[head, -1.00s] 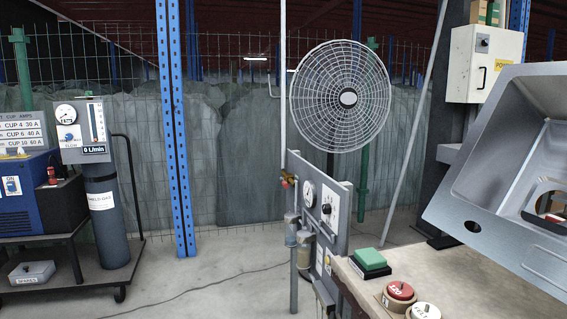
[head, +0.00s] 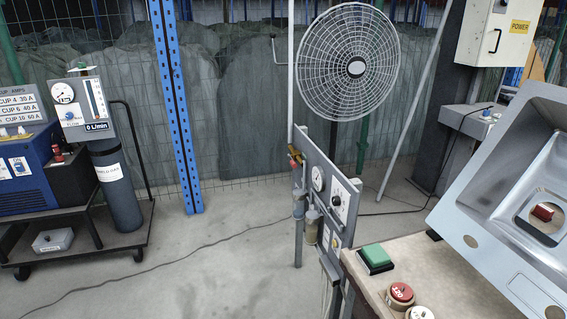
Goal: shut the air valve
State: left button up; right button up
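The air valve appears to be the small brass fitting with a red-orange part (head: 295,157) at the top left of a grey upright panel (head: 322,180), where a pale vertical pipe (head: 292,80) comes down. Its handle's position is too small to tell. The panel carries a round gauge (head: 318,178) and a white plate with a black knob (head: 339,202). Bowl-like filter units (head: 312,224) hang below. Neither of my grippers is in the head view.
A workbench (head: 383,290) with a green block (head: 375,257), round labelled pots (head: 401,295) and a tilted steel sink (head: 500,190) fills the lower right. A gas-bottle cart (head: 125,240) stands left, beside a blue post (head: 175,110). Floor between cart and panel is open, crossed by a cable (head: 150,267).

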aim_at(293, 165)
jog(key=i+j, duration=0.35)
jog(key=j, duration=0.15)
jog(key=i+j, duration=0.35)
jog(key=j, duration=0.15)
jog(key=i+j+z, duration=0.15)
jog(key=j+z, duration=0.15)
jog(key=z, duration=0.15)
jog(key=i+j+z, duration=0.1)
jog(key=j+z, duration=0.25)
jog(key=z, duration=0.15)
jog(key=i+j+z, duration=0.1)
jog(key=i+z, duration=0.3)
jog(key=i+j+z, duration=0.25)
jog(key=i+z, duration=0.15)
jog(key=i, duration=0.15)
